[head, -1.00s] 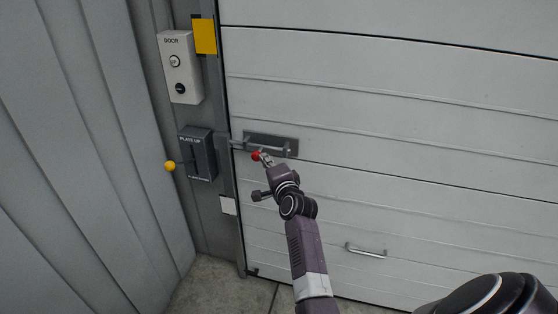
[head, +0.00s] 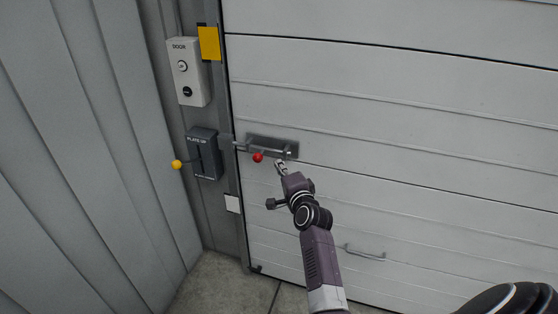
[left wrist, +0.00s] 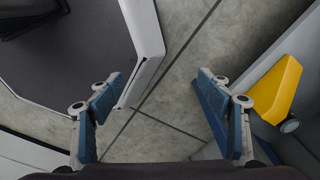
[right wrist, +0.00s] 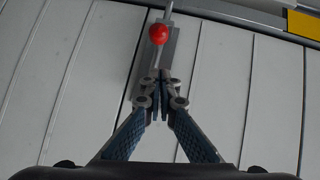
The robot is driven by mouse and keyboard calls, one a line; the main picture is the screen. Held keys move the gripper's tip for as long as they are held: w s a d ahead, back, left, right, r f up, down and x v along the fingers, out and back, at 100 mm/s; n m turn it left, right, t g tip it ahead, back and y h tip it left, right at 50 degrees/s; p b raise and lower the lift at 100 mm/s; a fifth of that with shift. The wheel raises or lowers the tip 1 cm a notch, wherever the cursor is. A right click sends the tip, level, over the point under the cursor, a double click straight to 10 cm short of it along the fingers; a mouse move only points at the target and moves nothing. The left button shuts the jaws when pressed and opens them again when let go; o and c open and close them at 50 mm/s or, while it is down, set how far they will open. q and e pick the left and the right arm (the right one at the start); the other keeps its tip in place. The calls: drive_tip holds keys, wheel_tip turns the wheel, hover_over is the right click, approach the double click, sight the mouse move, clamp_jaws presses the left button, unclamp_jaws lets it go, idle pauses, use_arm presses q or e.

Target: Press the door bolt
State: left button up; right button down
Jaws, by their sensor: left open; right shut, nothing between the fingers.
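The door bolt (head: 271,146) is a grey plate with a metal rod, mounted near the left edge of the white door. Its red knob (head: 258,157) hangs at the plate's lower left, and the rod reaches left toward the frame. In the right wrist view the red knob (right wrist: 158,34) is beyond my fingertips. My right gripper (head: 281,167) is shut and empty, just right of and below the knob, apart from it. It also shows in the right wrist view (right wrist: 161,80). My left gripper (left wrist: 160,85) is open and empty above the floor.
A door button box (head: 189,72) and a dark "PLATE UP" lever box (head: 204,153) with a yellow knob (head: 177,164) are on the post at left. A yellow object (left wrist: 276,90) shows in the left wrist view.

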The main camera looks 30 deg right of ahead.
use_arm(q)
drive_tip(key=r+p, duration=0.1)
drive_tip(key=w+r+p, duration=0.1)
drive_tip(key=r+p, duration=0.1)
drive_tip(key=r, duration=0.1)
drive_tip(key=shift+w+a+r+p, duration=0.1)
drive_tip(key=shift+w+a+p, duration=0.2)
drive_tip(key=shift+w+a, duration=0.05)
use_arm(e)
drive_tip(key=v, duration=0.7)
drive_tip(key=shift+a, duration=0.25)
use_arm(q)
drive_tip(key=shift+d, duration=0.1)
